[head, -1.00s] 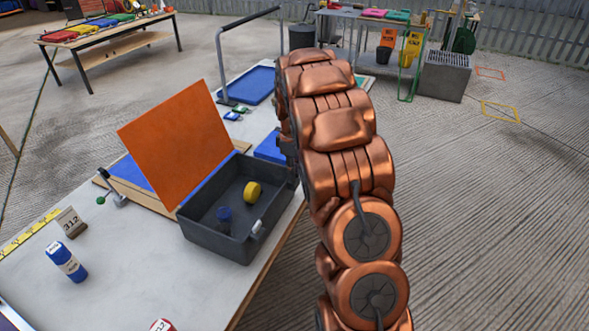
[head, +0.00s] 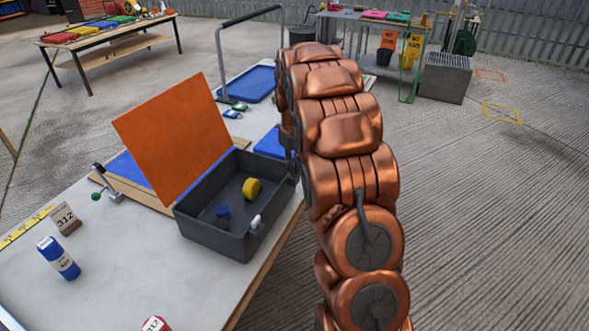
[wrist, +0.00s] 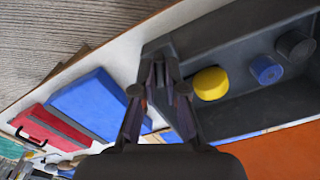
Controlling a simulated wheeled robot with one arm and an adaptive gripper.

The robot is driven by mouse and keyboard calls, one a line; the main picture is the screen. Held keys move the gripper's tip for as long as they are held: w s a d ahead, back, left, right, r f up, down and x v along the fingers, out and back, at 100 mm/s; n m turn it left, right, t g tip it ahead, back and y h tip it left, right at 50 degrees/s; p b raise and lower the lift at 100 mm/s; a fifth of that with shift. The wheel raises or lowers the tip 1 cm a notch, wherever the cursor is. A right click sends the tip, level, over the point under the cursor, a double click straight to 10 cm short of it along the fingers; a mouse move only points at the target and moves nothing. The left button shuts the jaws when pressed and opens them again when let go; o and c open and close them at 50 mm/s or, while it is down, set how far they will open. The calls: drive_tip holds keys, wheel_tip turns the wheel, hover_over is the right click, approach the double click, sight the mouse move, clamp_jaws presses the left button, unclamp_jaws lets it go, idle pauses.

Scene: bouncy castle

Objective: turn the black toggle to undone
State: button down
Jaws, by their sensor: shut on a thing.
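The dark grey box (head: 215,238) stands on the table with its orange lid (head: 172,138) raised. In the wrist view, my gripper (wrist: 160,68) is at the wall of the box (wrist: 225,25), its fingers close together. They are shut on a small dark part there, which I take to be the black toggle; it is mostly hidden between the fingertips. In the head view my arm hides the gripper and this part.
Inside the box are a yellow piece (head: 251,188), a blue piece (head: 222,211) and a dark cylinder (wrist: 295,45). A metal frame (head: 220,65) rises behind.

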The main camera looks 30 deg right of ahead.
drive_tip(key=m+b, duration=0.3)
drive_tip(key=m, duration=0.3)
drive_tip(key=m+b, duration=0.1)
drive_tip(key=m, duration=0.2)
drive_tip(key=shift+m, duration=0.4)
drive_tip(key=shift+m+b, duration=0.5)
drive_tip(key=shift+m, duration=1)
drive_tip(key=shift+w, duration=0.1)
drive_tip(key=c, duration=1.4)
unclamp_jaws()
drive_tip(key=shift+a, duration=0.15)
drive_tip(key=shift+o, duration=0.9)
drive_tip(key=shift+r, duration=0.15)
drive_tip(key=shift+d+r, duration=0.2)
drive_tip(key=shift+r, duration=0.05)
wheel_tip(320, 180, up, 11)
drive_tip(key=shift+r, duration=0.15)
